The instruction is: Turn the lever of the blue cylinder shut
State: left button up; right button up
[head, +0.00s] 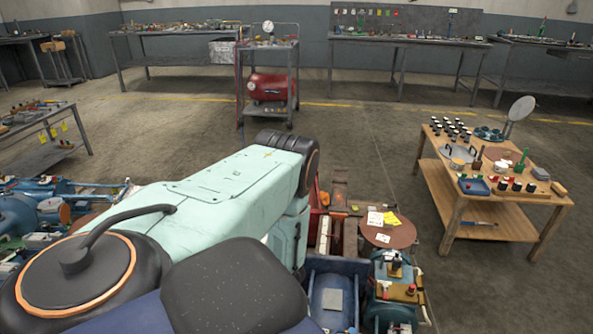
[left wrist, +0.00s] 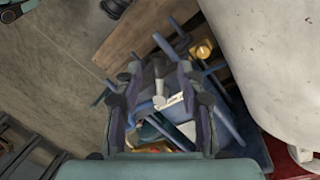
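My left gripper (left wrist: 160,72) shows in the left wrist view with its two dark fingers apart. A pale grey upright piece with a white part (left wrist: 160,98) shows between the fingers; I cannot tell whether it is the lever or whether a finger touches it. Blue bars and blue parts (left wrist: 222,118) lie around and below it. My right gripper is in neither view.
A wooden table (head: 510,228) with small parts stands at the right. A round brown top with papers (head: 398,235) and a teal machine (head: 396,312) crowd the crate. Blue equipment (head: 20,215) lies at the left.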

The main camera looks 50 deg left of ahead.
pick_arm(q)
jog(key=v, duration=0.6)
dwell(0.3)
jog(key=shift+r, duration=0.1)
dwell(0.7)
jog(key=s+d+r+t+h, duration=0.1)
jog(key=d+r+h, duration=0.1)
jog(key=d, duration=0.7)
jog(key=s+d+r+t+h, duration=0.1)
jog(key=s+d+r, duration=0.15)
jog(key=d, duration=0.75)
jog(key=s+a+r+g+y, duration=0.1)
jog(key=s+y, duration=0.4)
jog(key=s, duration=0.5)
jog(key=shift+a+r+g, duration=0.35)
jog(key=shift+r+g, duration=0.25)
jog(key=shift+r, duration=0.35)
jog(key=shift+s+a, duration=0.1)
jog(key=shift+s, duration=0.05)
